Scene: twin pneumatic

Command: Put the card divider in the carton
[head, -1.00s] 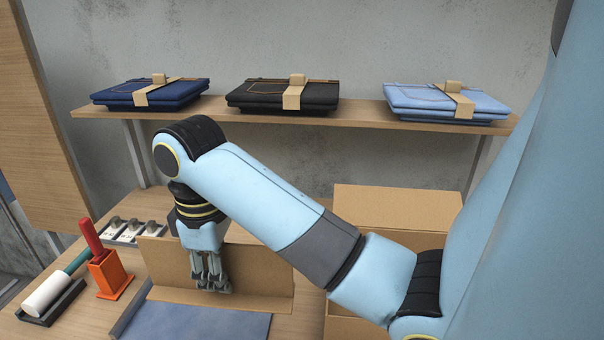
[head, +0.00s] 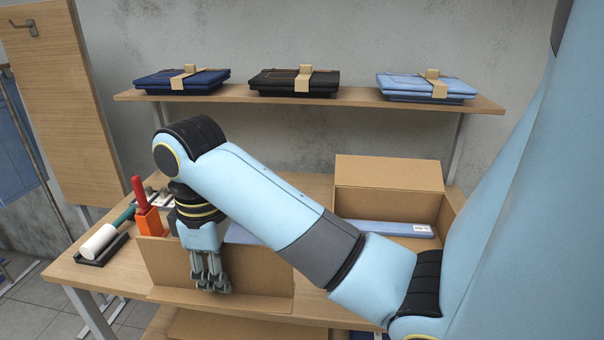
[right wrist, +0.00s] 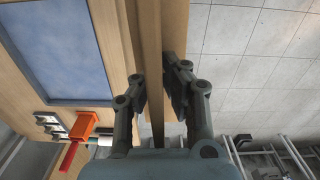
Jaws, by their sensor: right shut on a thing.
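My right gripper (head: 211,284) is shut on the top edge of the card divider (head: 262,280), a flat brown cardboard panel hanging upright at the table's front edge. In the right wrist view the fingers (right wrist: 157,92) pinch the divider (right wrist: 150,45), which is seen nearly edge-on. The open carton (head: 388,174) stands on the table to the right, its back flap raised. A flat blue item with a white label (head: 422,230) lies in it. My right arm hides the carton's front left part. My left gripper is not in view.
An orange holder (head: 149,221) with a red-handled tool and a white roller (head: 98,241) stand at the table's left. A blue mat (right wrist: 62,40) lies on the table. Behind, a shelf (head: 240,92) bears several folded garments. Tiled floor lies before the table.

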